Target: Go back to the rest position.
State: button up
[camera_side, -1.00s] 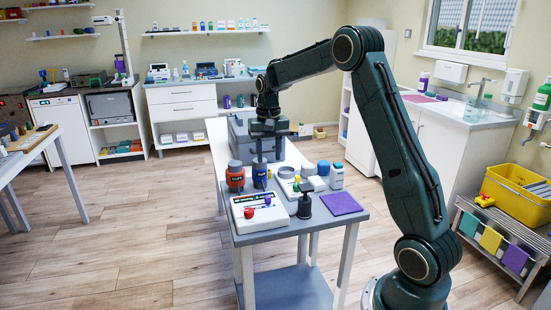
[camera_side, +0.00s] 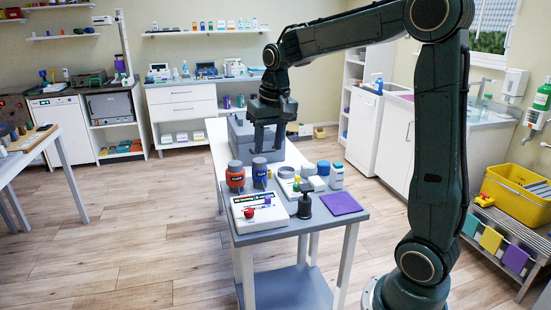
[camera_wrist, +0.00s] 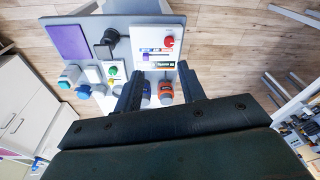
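My gripper (camera_side: 267,136) is above the narrow work table (camera_side: 270,235), in front of the grey box (camera_side: 238,132) and higher than the jars. Its two fingers are spread apart, and nothing shows between them in the side view. In the wrist view my gripper (camera_wrist: 160,88) also has its fingers apart, with the blue jar (camera_wrist: 146,92) and the orange-red jar (camera_wrist: 166,92) seen beyond and below them. In the side view the orange-red jar (camera_side: 235,177) and the blue jar (camera_side: 259,173) stand upright side by side on the table.
A yellow bin (camera_side: 520,194) stands at right. The air above the table is open.

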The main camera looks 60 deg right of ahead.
jog(key=s+a+n+t, duration=0.2)
jog(key=s+a, duration=0.4)
jog(key=s, duration=0.4)
jog(key=s+a+n+t, duration=0.2)
jog(key=s+a+n, duration=0.2)
jog(key=s+a, duration=0.3)
jog(key=s, duration=0.3)
jog(key=shift+r+y, duration=0.15)
jog(key=shift+y, duration=0.15)
